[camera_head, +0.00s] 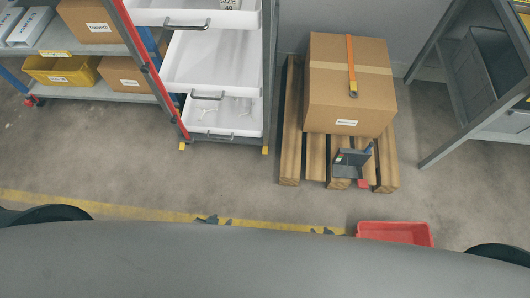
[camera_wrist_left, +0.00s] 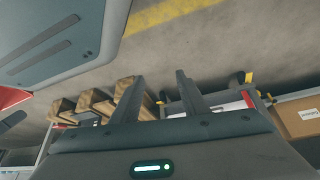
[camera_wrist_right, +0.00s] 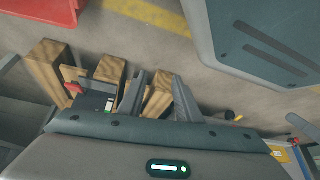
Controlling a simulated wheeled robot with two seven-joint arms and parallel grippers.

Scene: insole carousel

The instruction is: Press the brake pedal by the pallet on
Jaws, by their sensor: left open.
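The wooden pallet (camera_head: 291,165) stands on the floor right of centre in the head view. A dark bracket-like unit (camera_head: 350,160) sits at its front edge, with a small red pedal-like piece (camera_head: 363,184) low at its front. In the right wrist view the red piece (camera_wrist_right: 73,88) and dark unit (camera_wrist_right: 95,101) show left of the fingers. My left gripper (camera_wrist_left: 160,76) is open and empty. My right gripper (camera_wrist_right: 159,76) is open and empty, apart from the pedal. In the head view only the fingertips of my left (camera_head: 212,219) and right (camera_head: 322,231) grippers show.
A cardboard box (camera_head: 342,115) with an orange strap rests on the pallet. A white drawer rack (camera_head: 215,60) stands left of it, a grey metal stand (camera_head: 450,95) right. A red bin (camera_head: 395,232) lies at the front right. The floor before the pallet is clear.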

